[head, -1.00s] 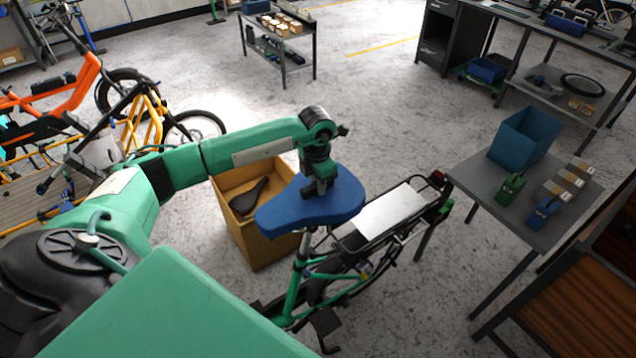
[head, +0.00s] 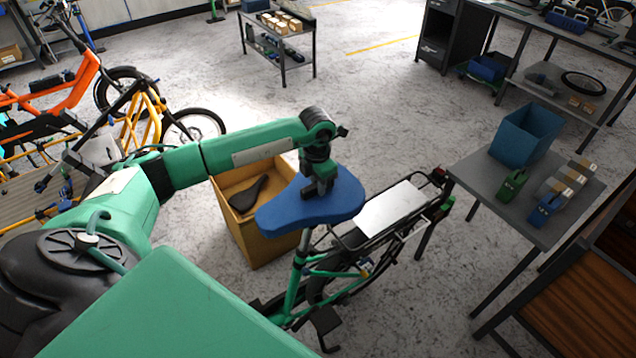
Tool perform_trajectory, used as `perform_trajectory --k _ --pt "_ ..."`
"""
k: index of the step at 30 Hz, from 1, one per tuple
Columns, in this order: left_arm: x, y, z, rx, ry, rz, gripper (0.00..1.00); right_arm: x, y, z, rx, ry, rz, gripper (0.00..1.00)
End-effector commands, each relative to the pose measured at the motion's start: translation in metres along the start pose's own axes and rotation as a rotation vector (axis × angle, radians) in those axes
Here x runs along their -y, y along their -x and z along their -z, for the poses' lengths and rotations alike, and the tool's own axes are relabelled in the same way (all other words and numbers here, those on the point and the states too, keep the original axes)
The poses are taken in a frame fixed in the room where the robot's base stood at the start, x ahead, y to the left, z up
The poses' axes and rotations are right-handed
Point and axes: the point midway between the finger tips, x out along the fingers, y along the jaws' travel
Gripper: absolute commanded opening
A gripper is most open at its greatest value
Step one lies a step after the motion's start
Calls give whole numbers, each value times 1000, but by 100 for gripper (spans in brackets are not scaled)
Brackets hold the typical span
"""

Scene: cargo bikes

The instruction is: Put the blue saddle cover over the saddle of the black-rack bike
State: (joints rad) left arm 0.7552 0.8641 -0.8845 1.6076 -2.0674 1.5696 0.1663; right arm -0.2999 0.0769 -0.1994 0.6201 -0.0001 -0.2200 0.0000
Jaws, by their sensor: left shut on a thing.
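The blue saddle cover (head: 295,212) is spread flat at the top of the green bike's seat post. My left gripper (head: 320,190) points down and is shut on the cover near its wide end. The bike (head: 297,285) has a green frame and a black rear rack (head: 425,212) with a white plate (head: 393,208) on it. Its saddle is hidden under the cover, so I cannot tell how closely the cover sits on it. My right gripper is not in view.
A cardboard box (head: 262,247) with a black saddle (head: 246,195) inside stands just behind the cover. An orange bike (head: 50,105) stands at the far left.

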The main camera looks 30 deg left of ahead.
Motion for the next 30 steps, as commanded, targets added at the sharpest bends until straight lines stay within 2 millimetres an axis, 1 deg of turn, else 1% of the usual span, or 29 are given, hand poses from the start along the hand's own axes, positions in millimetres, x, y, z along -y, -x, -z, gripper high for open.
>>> perform_trajectory --k 21,22,25,30 --pt "0 -17 0 0 0 0 0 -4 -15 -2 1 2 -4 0" --pt "0 -15 0 0 0 0 26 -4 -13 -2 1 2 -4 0" --pt "0 -15 0 0 0 0 45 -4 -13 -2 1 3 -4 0" --pt "0 -15 0 0 0 0 45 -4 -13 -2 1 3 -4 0"
